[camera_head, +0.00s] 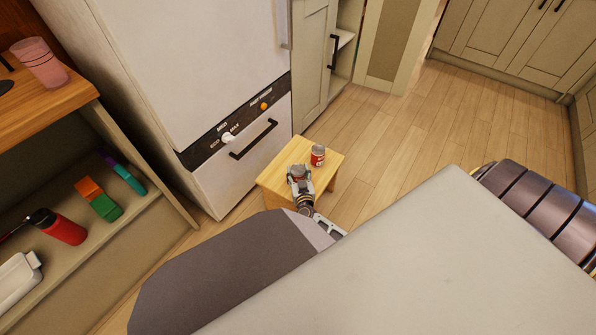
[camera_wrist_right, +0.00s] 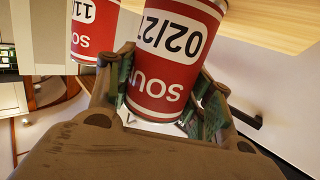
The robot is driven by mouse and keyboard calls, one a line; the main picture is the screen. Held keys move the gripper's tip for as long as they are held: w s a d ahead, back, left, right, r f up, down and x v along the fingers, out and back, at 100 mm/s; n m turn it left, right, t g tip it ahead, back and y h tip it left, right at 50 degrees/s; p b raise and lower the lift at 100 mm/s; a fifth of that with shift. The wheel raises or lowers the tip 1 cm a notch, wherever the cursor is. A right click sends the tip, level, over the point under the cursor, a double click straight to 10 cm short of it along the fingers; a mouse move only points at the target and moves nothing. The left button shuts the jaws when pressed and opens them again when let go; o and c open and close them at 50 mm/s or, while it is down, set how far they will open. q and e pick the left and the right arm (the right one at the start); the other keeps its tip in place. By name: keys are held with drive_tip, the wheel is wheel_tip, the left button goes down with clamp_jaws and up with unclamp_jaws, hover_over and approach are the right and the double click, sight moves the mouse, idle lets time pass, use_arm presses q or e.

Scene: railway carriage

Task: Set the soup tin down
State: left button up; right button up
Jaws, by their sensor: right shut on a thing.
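My right gripper (camera_head: 299,176) is over the small wooden table (camera_head: 331,166) in the head view. It is shut on a red and white soup tin (camera_wrist_right: 170,58), which appears upside down between the fingers in the wrist view, marked "02/2" and "SOU". In the head view this held tin (camera_head: 299,170) shows only as a small shape in the jaws. I cannot tell whether its base touches the tabletop. A second soup tin (camera_head: 318,155) stands upright on the table, beside the held one; it also shows in the wrist view (camera_wrist_right: 94,30), marked "11/". My left gripper is out of view.
A white fridge (camera_head: 200,70) with a handled lower drawer (camera_head: 252,139) stands left of the table. Left shelves hold a red bottle (camera_head: 62,226), coloured blocks (camera_head: 98,198) and a pink cup (camera_head: 39,62). Wooden floor (camera_head: 400,130) is clear to the right.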

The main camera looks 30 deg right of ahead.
drive_tip(key=o, duration=1.3)
drive_tip(key=shift+o, duration=0.2)
drive_tip(key=shift+s, duration=0.1)
drive_tip(key=shift+v, duration=5.9)
clamp_jaws()
